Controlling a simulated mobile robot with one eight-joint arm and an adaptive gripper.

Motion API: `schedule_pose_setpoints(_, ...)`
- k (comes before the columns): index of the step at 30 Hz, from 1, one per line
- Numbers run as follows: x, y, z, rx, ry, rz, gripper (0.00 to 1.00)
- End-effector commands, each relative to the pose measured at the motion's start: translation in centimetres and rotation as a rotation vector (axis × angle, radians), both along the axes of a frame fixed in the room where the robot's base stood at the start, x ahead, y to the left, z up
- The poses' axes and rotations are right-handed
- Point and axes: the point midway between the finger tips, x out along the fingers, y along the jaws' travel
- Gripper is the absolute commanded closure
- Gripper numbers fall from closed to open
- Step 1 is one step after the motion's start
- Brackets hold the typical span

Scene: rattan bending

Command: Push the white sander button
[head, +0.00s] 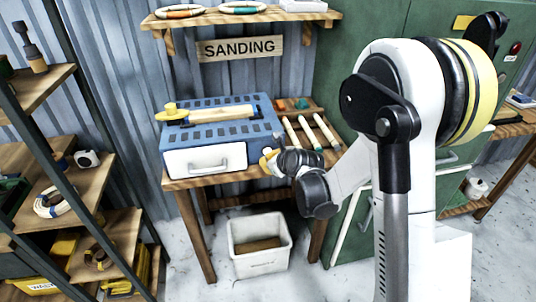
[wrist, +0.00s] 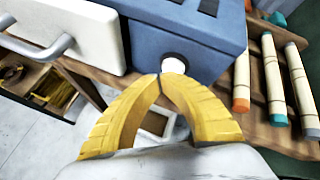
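The sander (head: 222,135) is a blue box with a white drawer front and a grey handle, standing on the wooden bench. It also shows in the wrist view (wrist: 200,38). Its round white button (wrist: 174,65) sticks out of the blue front face, right of the drawer. My gripper (wrist: 160,77) has its two yellow fingers closed together at the tips, with nothing between them. The tips are right at the button's lower left edge; I cannot tell whether they touch it. In the head view my gripper (head: 267,163) is at the sander's front right corner.
Several wooden sticks with coloured ends (wrist: 272,80) lie on the bench right of the sander. A white bin (head: 260,262) stands on the floor below. Shelves (head: 60,190) stand at the left and a green cabinet (head: 350,215) at the right.

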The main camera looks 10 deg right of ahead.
Motion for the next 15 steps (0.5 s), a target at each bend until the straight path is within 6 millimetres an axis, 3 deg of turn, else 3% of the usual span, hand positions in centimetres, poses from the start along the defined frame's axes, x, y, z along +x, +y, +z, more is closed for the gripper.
schedule_pose_setpoints(8, -0.2, 0.0, 0.0, 0.000, 0.000, 0.000, 1.00)
schedule_pose_setpoints(15, -2.4, 0.0, -0.1, 0.000, 0.000, 0.000, 1.00)
